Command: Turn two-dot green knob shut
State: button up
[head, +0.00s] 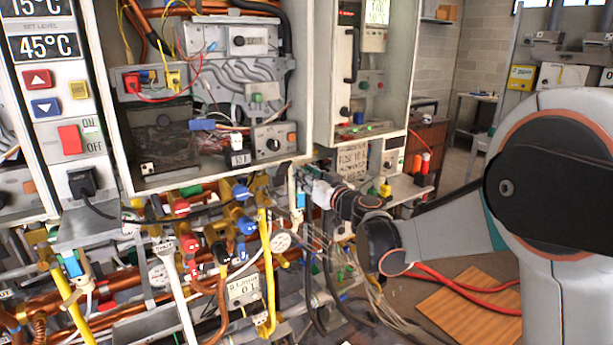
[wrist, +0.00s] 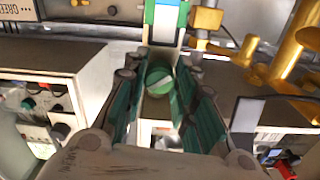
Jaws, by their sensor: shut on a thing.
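A round green knob (wrist: 160,79) with a pale bar across its face sits between the fingers of my gripper (wrist: 161,66) in the wrist view. The fingers are closed on its sides. I cannot make out any dots on the knob. In the head view my gripper (head: 306,178) reaches in from the right, below the right-hand cabinet. The knob it holds is hidden there by the gripper and nearby fittings.
A blue-and-white part (wrist: 166,20) stands just beyond the knob. Brass pipes (wrist: 302,38) lie to the right. A label reading GREEN (wrist: 20,12) shows at upper left. Red valve handles (head: 190,243), blue handles (head: 245,224) and a yellow pipe (head: 266,265) crowd the left.

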jog(key=m+p, duration=0.1)
jog(key=m, duration=0.5)
jog(key=shift+m, duration=0.4)
dwell(0.4)
jog(key=o, duration=1.1)
jog(key=shift+c, duration=0.2)
jog(key=shift+s, duration=0.15)
jog(key=v, duration=1.1)
jog(key=shift+s+d, duration=0.25)
jog(key=shift+s, duration=0.05)
